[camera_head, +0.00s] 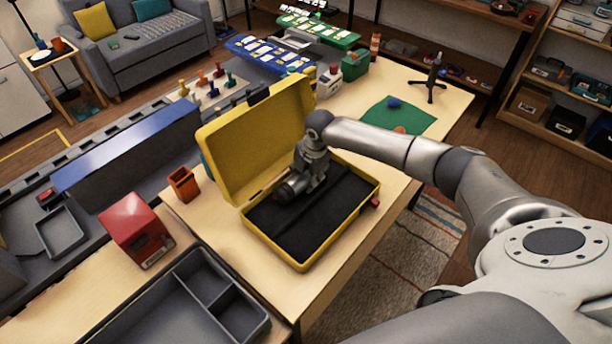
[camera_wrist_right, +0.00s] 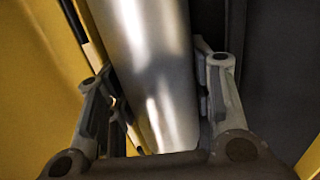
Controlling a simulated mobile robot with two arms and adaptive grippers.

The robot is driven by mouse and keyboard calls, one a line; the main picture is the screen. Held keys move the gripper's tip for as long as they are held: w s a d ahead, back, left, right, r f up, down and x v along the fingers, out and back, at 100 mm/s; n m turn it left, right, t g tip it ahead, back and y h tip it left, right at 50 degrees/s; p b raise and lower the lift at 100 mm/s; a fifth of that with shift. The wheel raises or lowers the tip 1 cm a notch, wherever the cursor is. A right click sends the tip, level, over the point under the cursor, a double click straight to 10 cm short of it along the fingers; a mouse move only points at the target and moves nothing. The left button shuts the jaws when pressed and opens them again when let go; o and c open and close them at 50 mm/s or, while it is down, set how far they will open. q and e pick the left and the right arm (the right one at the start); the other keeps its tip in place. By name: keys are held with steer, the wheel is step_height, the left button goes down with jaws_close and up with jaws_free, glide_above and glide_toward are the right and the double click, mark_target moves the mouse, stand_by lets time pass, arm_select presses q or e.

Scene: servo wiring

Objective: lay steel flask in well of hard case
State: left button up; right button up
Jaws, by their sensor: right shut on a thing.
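The steel flask (camera_wrist_right: 152,65) is a smooth, shiny cylinder between the two fingers of my right gripper (camera_wrist_right: 155,90) in the right wrist view. In the head view my right gripper (camera_head: 290,188) is over the back left part of the open yellow hard case (camera_head: 303,266), near the lid hinge. I cannot make out the flask there, as the gripper and arm hide it. The case has black foam (camera_head: 285,235) with a long darker well (camera_head: 335,202) in it, partly covered by my arm. Whether the flask touches the foam I cannot tell. My left gripper is not in view.
The raised yellow lid (camera_head: 245,140) stands behind the gripper. An orange cup (camera_head: 184,184), a red box (camera_head: 136,230) and a grey divided tray (camera_head: 180,305) are to the left. A green mat (camera_head: 400,117) and a black tripod (camera_head: 432,80) are at the back right.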

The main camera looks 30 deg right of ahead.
steer(key=shift+s+a+f, duration=0.1)
steer(key=shift+s+f, duration=0.4)
steer(key=shift+f, duration=0.2)
steer(key=o, duration=1.4)
steer(key=shift+w+f, duration=0.2)
steer(key=shift+r, duration=0.15)
